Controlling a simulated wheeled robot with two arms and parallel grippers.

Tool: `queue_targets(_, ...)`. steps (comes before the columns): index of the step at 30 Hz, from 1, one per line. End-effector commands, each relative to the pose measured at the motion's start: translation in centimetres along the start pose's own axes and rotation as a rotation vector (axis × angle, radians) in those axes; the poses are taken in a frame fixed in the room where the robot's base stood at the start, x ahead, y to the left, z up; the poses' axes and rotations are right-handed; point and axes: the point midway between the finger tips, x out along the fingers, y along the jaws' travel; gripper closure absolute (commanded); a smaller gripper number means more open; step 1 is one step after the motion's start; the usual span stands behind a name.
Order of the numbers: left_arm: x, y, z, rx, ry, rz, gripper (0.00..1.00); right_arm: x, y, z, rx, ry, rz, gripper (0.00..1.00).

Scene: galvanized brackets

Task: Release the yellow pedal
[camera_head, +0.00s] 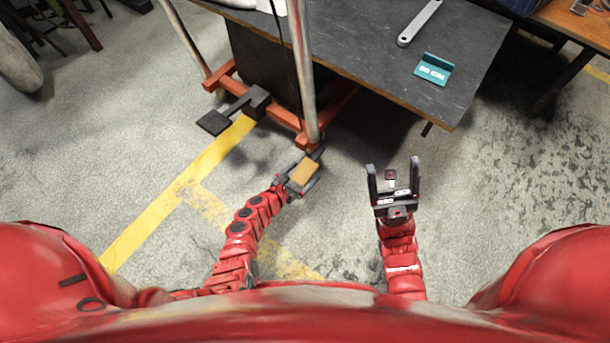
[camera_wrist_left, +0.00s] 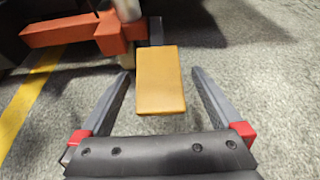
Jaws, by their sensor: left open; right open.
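The yellow pedal (camera_head: 305,171) is a flat, rectangular pad at the front right foot of the orange-framed stand. It also shows in the middle of the left wrist view (camera_wrist_left: 161,80). My left gripper (camera_head: 307,175) is open around it, with one finger on each side. In the left wrist view (camera_wrist_left: 161,90) a gap shows between the pedal and each finger. My right gripper (camera_head: 394,172) is open and empty over the floor to the right. The joint of the pedal with the stand is partly hidden behind the pad.
The orange frame (camera_head: 284,117) has metal posts and a black pedal (camera_head: 214,122) at its left. A dark table (camera_head: 380,65) behind holds a teal bracket (camera_head: 434,69) and a metal bar (camera_head: 419,23). The concrete floor (camera_head: 500,190) at right is clear.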

Motion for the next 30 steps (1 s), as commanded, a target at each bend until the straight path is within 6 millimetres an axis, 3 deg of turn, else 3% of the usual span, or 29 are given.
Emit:
queue_targets(4, 1.6, 0.2, -0.1, 0.003, -0.001, 0.003, 0.0, -0.4, -0.4, 0.1, 0.005, 0.021, -0.011, 0.31)
queue_targets(14, 1.9, 0.2, 0.1, 0.002, 0.001, 0.003, 0.0, -0.1, -0.5, 0.1, 0.007, 0.026, -0.015, 0.31)
queue_targets(17, 1.9, 0.2, 0.1, 0.003, 0.001, 0.003, 0.14, -0.1, -0.5, 0.1, 0.007, 0.026, -0.014, 0.31)
queue_targets(30, 1.9, 0.2, 0.1, 0.003, 0.001, 0.003, 0.94, -0.2, -0.5, 0.1, 0.007, 0.026, -0.014, 0.31)
